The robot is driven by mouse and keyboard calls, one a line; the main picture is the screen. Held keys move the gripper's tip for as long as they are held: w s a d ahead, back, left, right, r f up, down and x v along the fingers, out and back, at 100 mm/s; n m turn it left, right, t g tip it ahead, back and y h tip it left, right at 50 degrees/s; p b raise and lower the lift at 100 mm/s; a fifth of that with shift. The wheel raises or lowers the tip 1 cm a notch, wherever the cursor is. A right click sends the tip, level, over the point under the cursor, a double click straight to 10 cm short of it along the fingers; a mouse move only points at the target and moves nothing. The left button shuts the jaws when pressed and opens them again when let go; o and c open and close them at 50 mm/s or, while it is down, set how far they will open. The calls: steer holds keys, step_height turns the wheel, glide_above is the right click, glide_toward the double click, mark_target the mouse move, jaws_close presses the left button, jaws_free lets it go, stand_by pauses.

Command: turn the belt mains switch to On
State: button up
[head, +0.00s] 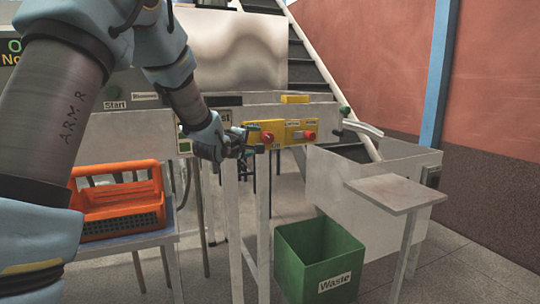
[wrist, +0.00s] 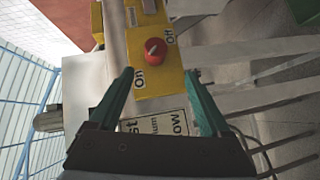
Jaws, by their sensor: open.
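The belt mains switch is a red knob (wrist: 154,51) with a pale mark, on a yellow box (wrist: 149,18). In the wrist view, On is printed at its lower left and Off at its upper right. I cannot tell which word the mark points to. In the head view, the yellow box (head: 285,127) carries a red knob at its left (head: 267,138) and another at its right (head: 309,134). My gripper (head: 245,143) is just left of the left knob. In the wrist view, my gripper (wrist: 160,75) is open and empty, its fingertips apart from the knob.
A printed panel (wrist: 168,123) lies beneath the fingers in the wrist view. An orange basket (head: 120,200) stands on a table at left. A green Waste bin (head: 318,257) is on the floor, beside a small grey table (head: 396,192). A staircase (head: 310,70) rises behind.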

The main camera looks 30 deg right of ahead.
mark_target(268, 138)
steer(key=shift+h, duration=0.3)
steer(key=x, duration=0.3)
steer(key=p+x, duration=0.1)
steer(key=x, duration=0.3)
steer(key=p+x, duration=0.1)
steer(key=x, duration=0.3)
steer(key=shift+s+d+r, duration=0.15)
steer(key=shift+s+d, duration=0.05)
steer(key=shift+d, duration=0.3)
jaws_close()
